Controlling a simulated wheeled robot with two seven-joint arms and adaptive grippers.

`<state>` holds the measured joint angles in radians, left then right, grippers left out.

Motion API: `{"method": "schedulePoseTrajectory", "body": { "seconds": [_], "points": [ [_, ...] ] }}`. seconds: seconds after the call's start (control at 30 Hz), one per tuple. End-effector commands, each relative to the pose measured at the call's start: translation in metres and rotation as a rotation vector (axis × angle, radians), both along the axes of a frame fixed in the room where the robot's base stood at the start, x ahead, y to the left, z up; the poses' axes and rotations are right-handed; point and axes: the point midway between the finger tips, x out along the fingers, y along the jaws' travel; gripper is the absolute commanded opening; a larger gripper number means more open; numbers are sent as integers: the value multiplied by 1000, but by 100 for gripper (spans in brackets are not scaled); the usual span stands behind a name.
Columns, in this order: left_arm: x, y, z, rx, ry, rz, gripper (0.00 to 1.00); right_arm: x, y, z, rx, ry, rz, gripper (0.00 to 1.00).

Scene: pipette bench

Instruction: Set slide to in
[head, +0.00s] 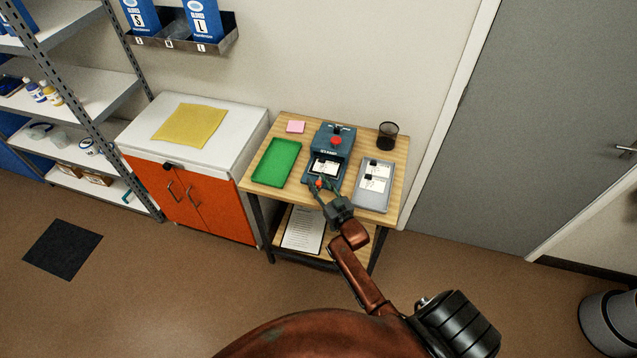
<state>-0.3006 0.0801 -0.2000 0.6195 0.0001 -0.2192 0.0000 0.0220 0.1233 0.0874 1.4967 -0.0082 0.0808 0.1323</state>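A blue-grey device (342,147) with a red knob on top stands at the back of the wooden table. A white card-like piece (325,168) with a dark clip shows on its lower front part. I cannot tell for sure which part is the slide, or how far in it sits. My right gripper (322,184) is at the device's front edge, by a small red part. Its fingers look small here, and I cannot tell whether they are open, shut or touching that part. My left gripper is not in view.
A green tray (277,163) lies left of the device, with a pink pad (295,127) behind it. A grey tray (373,200) with white cards lies to the right, below a dark mesh cup (387,136). An orange cabinet (222,204) stands left of the table.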

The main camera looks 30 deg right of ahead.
Motion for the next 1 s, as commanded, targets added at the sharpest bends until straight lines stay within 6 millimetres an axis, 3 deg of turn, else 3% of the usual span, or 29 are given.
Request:
{"method": "schedulePoseTrajectory", "body": {
  "seconds": [0.17,0.63,0.8,1.0],
  "points": [
    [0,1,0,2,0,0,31,-13,1,-1,0,2,0,33],
    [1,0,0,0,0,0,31,-102,8,-1,0,2,0,33],
    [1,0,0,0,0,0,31,-117,10,0,0,0,0,33],
    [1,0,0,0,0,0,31,-120,10,0,0,0,0,33]
  ]
}}
